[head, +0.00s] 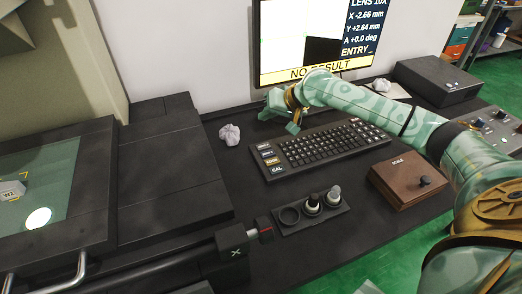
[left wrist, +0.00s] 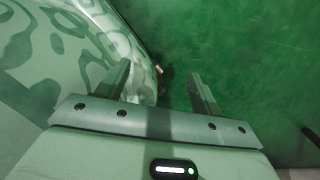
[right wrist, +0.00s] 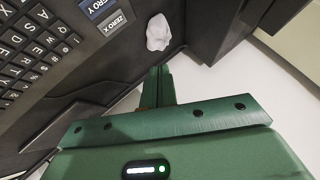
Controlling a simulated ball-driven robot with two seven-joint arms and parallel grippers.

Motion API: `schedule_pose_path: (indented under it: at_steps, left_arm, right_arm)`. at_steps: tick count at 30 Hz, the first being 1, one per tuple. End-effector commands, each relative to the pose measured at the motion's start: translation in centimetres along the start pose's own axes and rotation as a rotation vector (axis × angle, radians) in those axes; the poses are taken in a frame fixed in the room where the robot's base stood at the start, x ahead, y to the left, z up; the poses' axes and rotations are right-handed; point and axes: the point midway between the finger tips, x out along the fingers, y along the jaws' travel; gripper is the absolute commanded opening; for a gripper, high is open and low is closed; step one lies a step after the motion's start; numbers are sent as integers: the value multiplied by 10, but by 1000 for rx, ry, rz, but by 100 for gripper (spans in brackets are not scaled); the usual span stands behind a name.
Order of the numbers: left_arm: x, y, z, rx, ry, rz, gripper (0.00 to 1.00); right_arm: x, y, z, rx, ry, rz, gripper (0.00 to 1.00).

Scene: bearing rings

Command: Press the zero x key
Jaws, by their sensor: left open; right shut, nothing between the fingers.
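The zero x key (right wrist: 113,22) shows in the right wrist view, dark with white "ZERO X" lettering, beside the ZERO Y key (right wrist: 92,5). It belongs to the black keyboard (head: 324,146) on the desk; in the head view its label is too small to read surely. My left gripper (left wrist: 162,75) is open and empty over the green floor, outside the head view.
A crumpled paper ball (head: 229,134) lies left of the keyboard. A monitor (head: 300,40) behind reads X -2.66 mm, Y +2.64 mm and NO RESULT.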

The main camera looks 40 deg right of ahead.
Motion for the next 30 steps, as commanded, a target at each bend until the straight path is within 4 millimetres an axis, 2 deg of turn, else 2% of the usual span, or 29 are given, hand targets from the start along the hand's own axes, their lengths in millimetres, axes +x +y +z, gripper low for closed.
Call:
schedule_pose_path:
  at_steps: [6,10,20,24,30]
  left_arm:
    - [0,0,-1,0,2,0,66]
    - [7,1,2,0,-6,2,66]
    - [52,7,22,2,-63,20,66]
    - [65,-12,19,47,-85,-4,66]
    - [61,-14,15,55,-83,-7,66]
  right_arm:
    - [-1,0,0,0,1,0,0]
    - [6,4,4,0,-2,1,0]
    - [38,27,27,0,-8,5,0]
    - [50,36,36,0,-9,6,0]
    - [55,40,40,0,-1,0,0]
